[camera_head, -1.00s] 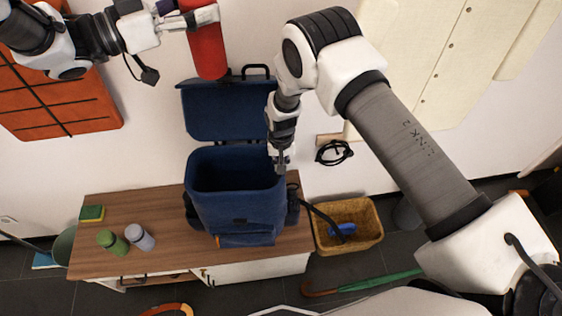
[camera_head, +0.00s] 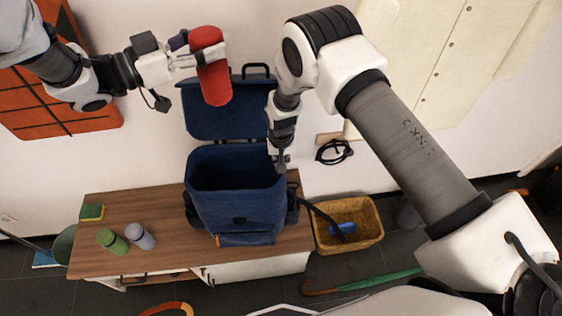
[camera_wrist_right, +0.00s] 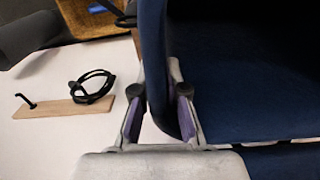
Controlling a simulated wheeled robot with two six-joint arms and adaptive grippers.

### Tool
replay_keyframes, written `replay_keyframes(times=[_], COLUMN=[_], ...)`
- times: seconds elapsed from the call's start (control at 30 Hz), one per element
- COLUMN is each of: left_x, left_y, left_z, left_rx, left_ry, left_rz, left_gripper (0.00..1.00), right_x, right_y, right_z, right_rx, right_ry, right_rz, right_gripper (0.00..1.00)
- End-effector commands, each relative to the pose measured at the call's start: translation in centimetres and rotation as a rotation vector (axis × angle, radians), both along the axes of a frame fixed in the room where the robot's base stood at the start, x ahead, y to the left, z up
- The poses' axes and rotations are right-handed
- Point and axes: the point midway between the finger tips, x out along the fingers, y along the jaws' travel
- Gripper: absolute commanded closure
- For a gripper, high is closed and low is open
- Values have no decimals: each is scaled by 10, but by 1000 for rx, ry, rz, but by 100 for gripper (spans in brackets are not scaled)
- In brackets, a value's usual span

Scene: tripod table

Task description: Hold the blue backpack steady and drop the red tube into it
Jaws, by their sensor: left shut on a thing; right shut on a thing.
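The blue backpack (camera_head: 240,203) stands upright on the wooden cabinet top with its flap raised behind it and its mouth open. My right gripper (camera_head: 281,160) is shut on the backpack's right rim; the right wrist view shows its fingers (camera_wrist_right: 160,110) on both sides of the blue rim (camera_wrist_right: 158,70). The red tube (camera_head: 212,70) is held by my left gripper (camera_head: 205,58), which is shut on it. The tube is tilted slightly and appears in front of the raised flap, above and behind the open mouth in the picture. The backpack's inside is dark.
A green bottle (camera_head: 112,241), a lilac bottle (camera_head: 140,236) and a sponge (camera_head: 92,212) are on the cabinet top (camera_head: 170,210), left of the backpack. A wicker basket (camera_head: 366,231) stands to the right. A black cable (camera_head: 334,152) hangs on the wall.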

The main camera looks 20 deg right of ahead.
Motion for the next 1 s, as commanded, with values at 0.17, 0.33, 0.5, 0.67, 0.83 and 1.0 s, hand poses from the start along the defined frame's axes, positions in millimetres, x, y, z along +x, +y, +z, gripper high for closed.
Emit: replay_keyframes(times=[0.17, 0.33, 0.5, 0.67, 0.83, 1.0], left_x=[0, 0, 0, 0, 0, 0], left_y=[0, 0, 0, 0, 0, 0], left_z=[-12, -24, -36, -47, -57, -58], left_rx=[-1, -2, -2, -2, -2, -1], left_ry=[0, -1, -1, 0, -1, -2], left_rz=[0, 0, 0, 0, 1, 1], left_gripper=[100, 100, 100, 100, 100, 100], right_x=[-1, -1, -1, -1, -1, -1], right_y=[0, 0, 0, 0, 0, 0], right_z=[-1, -1, -1, -1, -1, -1], right_rx=[0, 0, 0, 0, 0, 0], right_ry=[2, 2, 2, 2, 2, 2], right_rz=[0, 0, 0, 0, 0, 0], right_gripper=[100, 100, 100, 100, 100, 100])
